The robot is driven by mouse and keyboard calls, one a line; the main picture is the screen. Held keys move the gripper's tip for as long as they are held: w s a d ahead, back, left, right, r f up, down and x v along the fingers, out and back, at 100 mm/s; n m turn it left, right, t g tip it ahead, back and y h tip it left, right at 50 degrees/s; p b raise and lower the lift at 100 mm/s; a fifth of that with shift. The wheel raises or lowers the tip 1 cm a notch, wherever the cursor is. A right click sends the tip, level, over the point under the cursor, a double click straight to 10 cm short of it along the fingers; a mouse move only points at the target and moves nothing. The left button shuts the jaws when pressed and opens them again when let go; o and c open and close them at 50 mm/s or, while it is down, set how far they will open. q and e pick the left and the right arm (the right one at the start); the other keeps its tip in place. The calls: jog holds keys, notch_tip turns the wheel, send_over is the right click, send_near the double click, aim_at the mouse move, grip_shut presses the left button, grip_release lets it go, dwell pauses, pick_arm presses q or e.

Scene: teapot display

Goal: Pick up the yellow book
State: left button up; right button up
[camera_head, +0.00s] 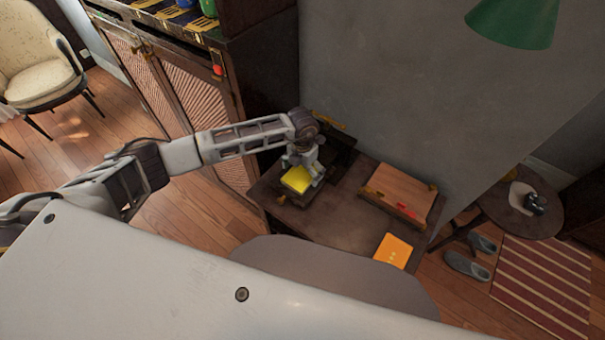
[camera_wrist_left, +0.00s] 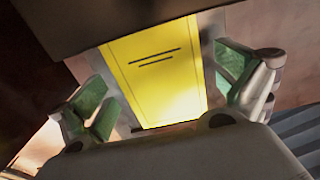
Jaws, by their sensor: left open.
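The yellow book (camera_head: 297,179) lies at the left end of the dark desk in the head view. It fills the middle of the left wrist view (camera_wrist_left: 158,70), with two dark lines on its cover. My left gripper (camera_head: 304,177) is right at the book, reaching down over it from behind. In the left wrist view its green-padded fingers (camera_wrist_left: 162,92) are spread, one on each side of the book. I cannot tell whether they touch it. My right gripper is not in view.
The desk (camera_head: 335,222) also bears a brown wooden box (camera_head: 399,194) and an orange book (camera_head: 394,250) to the right. A grey wall (camera_head: 390,90) rises behind. A dark cabinet (camera_head: 222,95) stands at the left, and a rounded chair (camera_head: 330,275) is in front.

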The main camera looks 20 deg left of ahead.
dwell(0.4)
pick_arm(q)
jog(key=c, duration=1.1)
jog(key=shift+w+r, duration=0.1)
